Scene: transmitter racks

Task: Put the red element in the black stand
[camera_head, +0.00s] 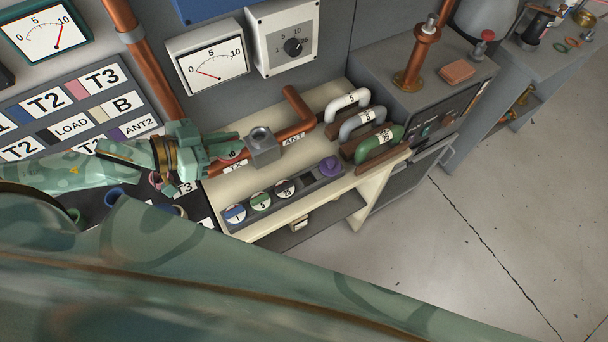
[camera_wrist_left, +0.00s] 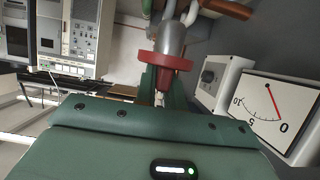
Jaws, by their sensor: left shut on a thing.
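The red element (camera_head: 230,154) carries a label reading 10 and is partly hidden by my left gripper. My left gripper (camera_head: 232,145) is shut on it, just left of the grey metal block (camera_head: 263,147). In the left wrist view, the red element (camera_wrist_left: 165,62) shows as a red flange between the jaws, with grey metal beyond it. I cannot tell whether it touches the block. The long black stand (camera_head: 309,193) lies along the bench front. It holds a blue 1 disc, a green 5 disc, a dark 25 disc and a purple piece. My right gripper is not in view.
Behind the bench are a meter (camera_head: 208,72) and a dial box (camera_head: 288,38). White, grey and green (camera_head: 380,142) loop handles stand to the right. A copper pipe (camera_head: 298,105) runs from the block. My arm covers the front left.

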